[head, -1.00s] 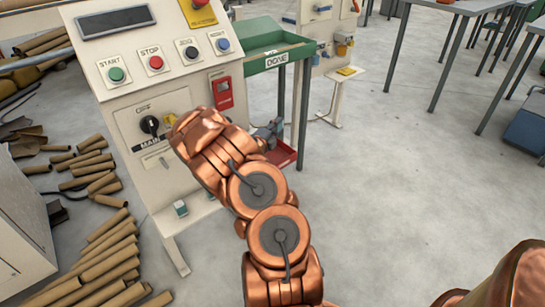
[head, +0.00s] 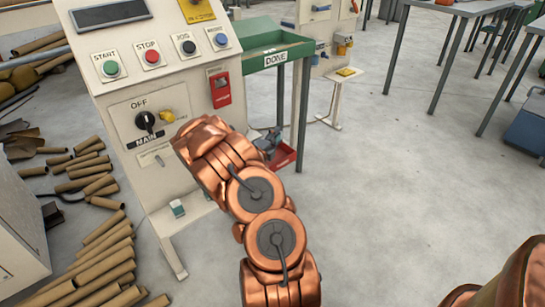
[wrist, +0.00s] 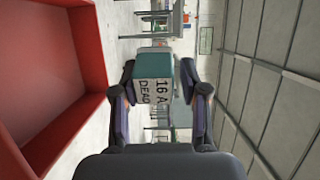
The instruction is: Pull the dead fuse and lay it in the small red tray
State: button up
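The dead fuse (wrist: 153,92), a teal and white block marked "16 A DEAD", is between the two fingers of my gripper (wrist: 158,85) in the wrist view. The fingers touch its sides. The small red tray (wrist: 88,100) fills the left of the wrist view, which is turned on its side, so the tray lies below the gripper's level. The fuse is apart from the tray's wall. In the head view my gripper (head: 268,140) is just above the red tray (head: 284,157), partly hidden by my arm. The fuse cannot be made out there.
The winder's panel (head: 150,75) stands left of my arm, with its main switch (head: 146,121) by the word OFF. A small white and teal block (head: 177,208) sits low on the panel. A green tray marked DONE (head: 272,50) stands behind. Cardboard tubes (head: 95,265) cover the left floor.

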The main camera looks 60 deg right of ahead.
jog(key=shift+o, duration=1.3)
jog(key=shift+a, duration=0.1)
jog(key=a, duration=1.1)
jog(key=shift+s+a, duration=0.4)
jog(key=shift+s, duration=0.05)
